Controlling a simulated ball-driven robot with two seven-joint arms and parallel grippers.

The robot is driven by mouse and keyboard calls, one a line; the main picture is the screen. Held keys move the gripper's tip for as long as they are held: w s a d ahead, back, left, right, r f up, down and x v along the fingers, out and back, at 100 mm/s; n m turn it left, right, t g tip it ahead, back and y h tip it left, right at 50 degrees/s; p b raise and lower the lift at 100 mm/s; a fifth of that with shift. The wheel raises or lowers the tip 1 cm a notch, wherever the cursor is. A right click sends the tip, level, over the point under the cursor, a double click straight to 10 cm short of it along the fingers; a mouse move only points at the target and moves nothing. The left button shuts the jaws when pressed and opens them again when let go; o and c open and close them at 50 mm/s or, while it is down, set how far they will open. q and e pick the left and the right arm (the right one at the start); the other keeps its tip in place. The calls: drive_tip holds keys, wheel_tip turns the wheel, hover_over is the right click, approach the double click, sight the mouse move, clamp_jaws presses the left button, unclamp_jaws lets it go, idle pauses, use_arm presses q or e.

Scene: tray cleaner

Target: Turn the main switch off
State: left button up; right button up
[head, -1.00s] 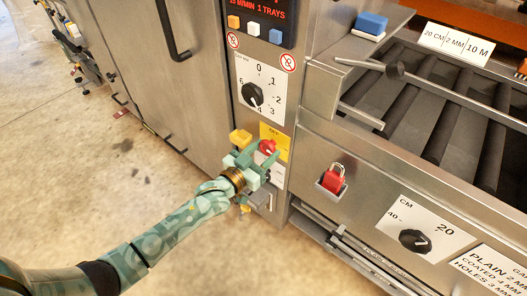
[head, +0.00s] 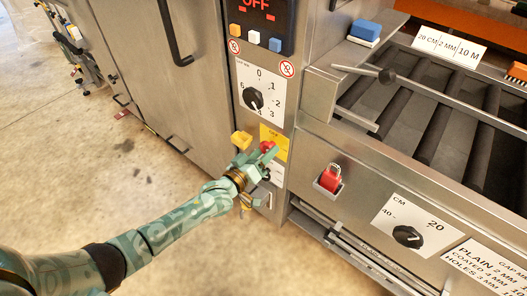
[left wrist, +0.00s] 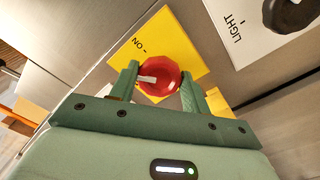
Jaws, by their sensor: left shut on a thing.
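The main switch is a red rotary knob (head: 268,146) on a yellow plate (head: 277,139) on the machine's front. My left gripper (head: 258,158) is shut on this knob, and its arm comes in from the lower left. In the left wrist view the red knob (left wrist: 159,77) sits between the two green fingers, with a white mark on its face. The yellow plate (left wrist: 172,40) there shows the word ON; the rest of its lettering is hidden. The display (head: 258,14) above reads OFF. My right gripper is not in view.
A numbered dial (head: 253,98) sits above the switch and a yellow block-like part (head: 241,140) beside it. A red padlock (head: 331,178) and a CM dial (head: 408,236) are to the right. Rollers (head: 440,120) lie at the upper right.

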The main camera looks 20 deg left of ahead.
use_arm(q)
drive_tip(key=n, duration=0.2)
drive_tip(key=shift+n, duration=0.4)
drive_tip(key=n, duration=0.7)
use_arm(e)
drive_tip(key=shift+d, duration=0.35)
use_arm(q)
drive_tip(key=shift+n, duration=0.4)
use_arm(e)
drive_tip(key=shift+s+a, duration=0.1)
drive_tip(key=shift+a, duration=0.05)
use_arm(q)
drive_tip(key=o, duration=1)
drive_tip(key=shift+c, duration=0.2)
drive_tip(key=shift+s, duration=0.15)
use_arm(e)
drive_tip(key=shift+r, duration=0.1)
use_arm(q)
drive_tip(key=p+v, duration=0.4)
drive_tip(key=v, duration=1.2)
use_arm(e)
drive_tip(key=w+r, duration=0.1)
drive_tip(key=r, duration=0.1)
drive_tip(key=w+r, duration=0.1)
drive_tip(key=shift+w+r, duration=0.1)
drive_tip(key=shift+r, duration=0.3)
